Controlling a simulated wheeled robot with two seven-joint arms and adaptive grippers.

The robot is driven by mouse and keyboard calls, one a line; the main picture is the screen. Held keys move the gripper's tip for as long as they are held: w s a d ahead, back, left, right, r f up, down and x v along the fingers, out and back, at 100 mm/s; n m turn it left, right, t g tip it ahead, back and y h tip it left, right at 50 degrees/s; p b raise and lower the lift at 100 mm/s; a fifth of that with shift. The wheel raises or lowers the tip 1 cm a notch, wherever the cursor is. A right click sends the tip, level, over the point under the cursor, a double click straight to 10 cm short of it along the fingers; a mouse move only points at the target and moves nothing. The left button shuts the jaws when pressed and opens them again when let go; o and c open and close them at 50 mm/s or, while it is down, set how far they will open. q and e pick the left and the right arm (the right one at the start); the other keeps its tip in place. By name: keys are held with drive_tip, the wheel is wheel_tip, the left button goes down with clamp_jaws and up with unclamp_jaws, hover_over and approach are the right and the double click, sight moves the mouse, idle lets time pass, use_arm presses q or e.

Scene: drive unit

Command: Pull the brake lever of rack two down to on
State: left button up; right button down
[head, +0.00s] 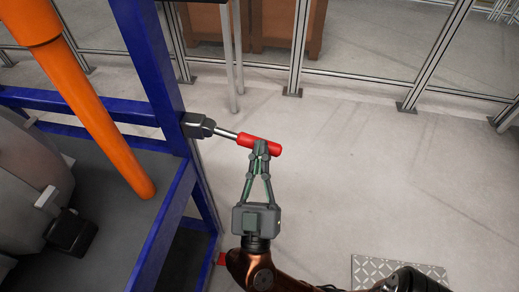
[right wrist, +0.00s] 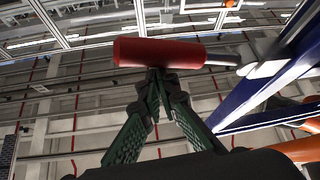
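The brake lever's red handle (head: 245,140) is on a metal rod that comes out of a black pivot housing (head: 198,126) on the blue rack post. The lever sticks out to the right, across the picture. My right gripper (head: 261,150) has its fingers drawn together, with the tips overlapping the handle near its outer end. In the right wrist view the red handle (right wrist: 158,52) lies across just above the closed fingertips (right wrist: 166,78). The fingers do not visibly wrap around it; whether they touch it I cannot tell. My left gripper is not in view.
A blue rack frame (head: 155,70) with a sloping orange post (head: 85,105) and grey machinery (head: 30,185) stands at the left. A metal-framed fence (head: 427,60) runs along the back. The grey floor (head: 350,165) right of the lever is clear.

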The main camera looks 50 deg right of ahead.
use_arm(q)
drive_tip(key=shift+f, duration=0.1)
use_arm(e)
drive_tip(key=shift+w+d+f, duration=0.15)
drive_tip(key=shift+w+f, duration=0.1)
drive_tip(key=shift+f, duration=0.3)
wheel_tip(320, 180, up, 5)
drive_tip(key=s+p, duration=0.2)
drive_tip(key=p, duration=0.1)
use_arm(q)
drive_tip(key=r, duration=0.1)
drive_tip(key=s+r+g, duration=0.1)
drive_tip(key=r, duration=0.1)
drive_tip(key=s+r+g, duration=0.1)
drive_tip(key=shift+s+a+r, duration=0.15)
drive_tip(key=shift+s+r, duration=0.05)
use_arm(e)
drive_tip(key=s+a+f, duration=0.3)
drive_tip(key=a+f, duration=0.2)
drive_tip(key=a, duration=0.3)
drive_tip(key=shift+a+f, duration=0.25)
drive_tip(key=shift+f, duration=0.1)
